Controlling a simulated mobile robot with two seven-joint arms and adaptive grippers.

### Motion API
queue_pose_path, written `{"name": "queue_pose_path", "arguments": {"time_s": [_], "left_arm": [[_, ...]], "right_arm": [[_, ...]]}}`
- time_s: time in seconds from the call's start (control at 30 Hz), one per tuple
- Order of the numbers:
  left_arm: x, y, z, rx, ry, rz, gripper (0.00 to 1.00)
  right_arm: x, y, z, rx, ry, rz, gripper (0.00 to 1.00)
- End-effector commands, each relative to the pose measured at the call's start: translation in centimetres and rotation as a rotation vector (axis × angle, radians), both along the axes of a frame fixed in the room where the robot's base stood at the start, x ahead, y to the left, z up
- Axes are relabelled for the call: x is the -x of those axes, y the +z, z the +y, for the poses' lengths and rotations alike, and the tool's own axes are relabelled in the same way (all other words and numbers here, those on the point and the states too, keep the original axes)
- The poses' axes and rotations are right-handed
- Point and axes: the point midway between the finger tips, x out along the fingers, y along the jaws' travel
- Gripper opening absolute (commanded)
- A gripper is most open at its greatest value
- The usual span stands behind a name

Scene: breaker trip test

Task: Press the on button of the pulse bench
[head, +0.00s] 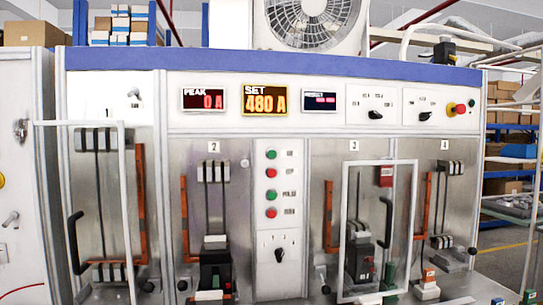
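The pulse bench (265,92) fills the view, a grey metal front with a blue top band. A narrow centre panel carries a column of buttons: a green button (271,155) at the top, a red button (271,172) below it, then another green button (271,196) and another red button (271,213). Their labels are small; the third seems to read PULSE, and I cannot read the top one surely. The peak display (203,100) shows 0 A and the set display (265,101) shows 480 A. Neither of my grippers is in view.
Numbered bays flank the button panel. A black breaker (216,272) stands in bay 2, another (361,262) in bay 3 behind a framed guard (346,215). A white-framed guard (124,200) stands at bay 1. A selector knob (279,255) sits below the buttons. The button fronts look unobstructed.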

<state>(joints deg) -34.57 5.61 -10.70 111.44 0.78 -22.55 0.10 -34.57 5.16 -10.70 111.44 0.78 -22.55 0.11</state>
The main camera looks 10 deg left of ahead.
Motion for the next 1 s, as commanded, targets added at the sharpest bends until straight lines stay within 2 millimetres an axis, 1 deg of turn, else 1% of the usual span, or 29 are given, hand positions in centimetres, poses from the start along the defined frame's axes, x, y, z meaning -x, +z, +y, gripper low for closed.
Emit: {"name": "queue_pose_path", "arguments": {"time_s": [0.03,0.2,0.63,1.0], "left_arm": [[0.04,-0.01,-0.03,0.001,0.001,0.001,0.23],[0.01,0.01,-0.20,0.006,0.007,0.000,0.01],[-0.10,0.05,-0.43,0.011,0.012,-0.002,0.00],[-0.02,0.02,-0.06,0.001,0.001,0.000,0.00]], "right_arm": [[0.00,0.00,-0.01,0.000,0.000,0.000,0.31],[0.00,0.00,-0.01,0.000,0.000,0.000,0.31],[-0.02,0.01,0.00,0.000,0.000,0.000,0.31],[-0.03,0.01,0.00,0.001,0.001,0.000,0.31]]}}
